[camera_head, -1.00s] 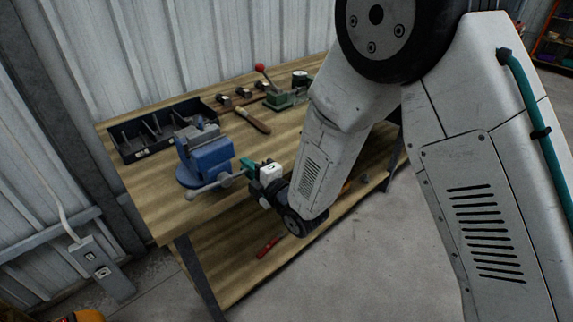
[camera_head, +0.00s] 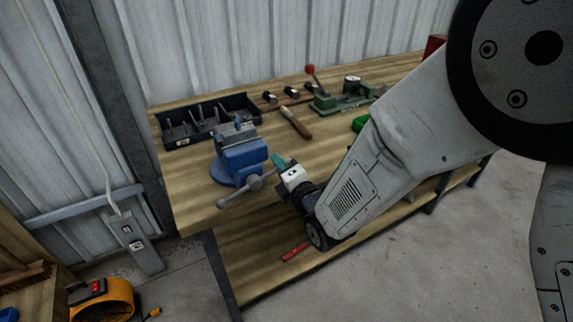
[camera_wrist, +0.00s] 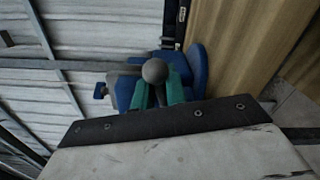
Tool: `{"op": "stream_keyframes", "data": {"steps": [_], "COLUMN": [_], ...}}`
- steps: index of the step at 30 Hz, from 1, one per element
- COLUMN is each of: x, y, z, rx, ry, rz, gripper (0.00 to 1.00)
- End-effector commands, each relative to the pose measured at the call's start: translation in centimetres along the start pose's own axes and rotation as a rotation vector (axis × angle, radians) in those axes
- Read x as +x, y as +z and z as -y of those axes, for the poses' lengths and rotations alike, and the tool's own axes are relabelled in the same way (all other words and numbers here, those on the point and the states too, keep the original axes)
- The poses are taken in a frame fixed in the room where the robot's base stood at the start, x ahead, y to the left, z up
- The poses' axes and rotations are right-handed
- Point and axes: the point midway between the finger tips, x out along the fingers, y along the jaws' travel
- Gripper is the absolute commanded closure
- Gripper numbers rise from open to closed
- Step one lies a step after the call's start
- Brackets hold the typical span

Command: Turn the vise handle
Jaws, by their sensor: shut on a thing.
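The blue vise (camera_head: 240,158) is mounted at the front left corner of the wooden workbench. Its grey metal handle (camera_head: 238,194) crosses the screw at the front, slanting from lower left to upper right, with a ball at the lower left end. My gripper (camera_head: 281,163) has teal fingers and is at the handle's right end. In the wrist view, the teal fingers of my gripper (camera_wrist: 160,92) are closed around the handle just below its round ball end (camera_wrist: 155,71). The blue vise body (camera_wrist: 197,68) shows behind them. The fingers partly hide the handle's right end in the head view.
A black divided tray (camera_head: 205,122) with tools stands behind the vise. A wooden-handled tool (camera_head: 295,122) and a green press with a red knob (camera_head: 335,97) sit farther right. A red item (camera_head: 294,252) lies on the lower shelf. An orange reel (camera_head: 100,299) is on the floor.

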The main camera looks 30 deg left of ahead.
Motion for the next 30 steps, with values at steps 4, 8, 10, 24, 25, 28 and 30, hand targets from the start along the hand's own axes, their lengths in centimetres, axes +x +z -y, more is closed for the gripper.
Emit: {"op": "stream_keyframes", "data": {"steps": [4,8,10,24,25,28,30], "x": [0.1,0.1,0.0,-4.0,-4.5,-6.1,-6.9], "y": [0.1,0.1,0.1,0.2,0.2,0.2,0.2], "z": [-0.1,-0.1,-0.1,0.0,0.0,0.1,0.0], "rx": [0.000,0.000,0.001,0.001,0.001,0.001,0.001], "ry": [0.002,0.002,0.002,-0.001,0.000,-0.001,0.001], "rz": [0.001,0.001,0.002,0.003,0.003,0.002,0.002], "gripper": [1.00,0.77,0.77,0.77,0.77,0.77,0.77]}}
